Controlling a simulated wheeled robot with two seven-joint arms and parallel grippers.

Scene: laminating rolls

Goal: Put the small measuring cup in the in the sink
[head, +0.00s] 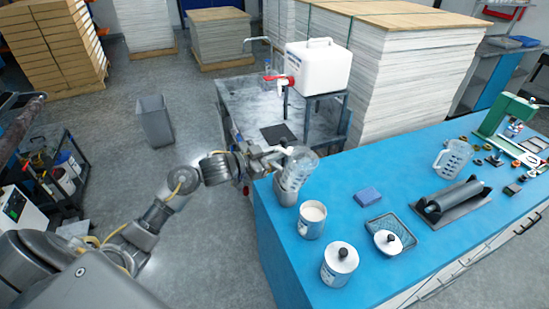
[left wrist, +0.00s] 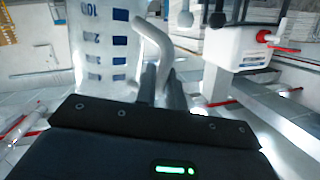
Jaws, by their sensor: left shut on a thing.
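A clear measuring cup (head: 299,166) is at the left end of the blue table, above or in front of a grey container (head: 284,191). My left gripper (head: 277,158) is shut on its handle; the cup looks tilted in the head view. In the left wrist view, the cup (left wrist: 100,50) shows blue scale marks, and its handle is between the fingers (left wrist: 162,85). A second clear measuring cup (head: 453,158) stands on the table to the right. The grey sink unit (head: 240,95) stands behind the table's left end. My right gripper is not in view.
A white canister (head: 318,66) with a red tap (head: 280,82) stands on a raised shelf by the sink. A dark flat piece (head: 279,134) lies on the unit. Two white canisters (head: 311,222) (head: 339,264), a blue block (head: 368,197) and a roller (head: 452,200) are on the table.

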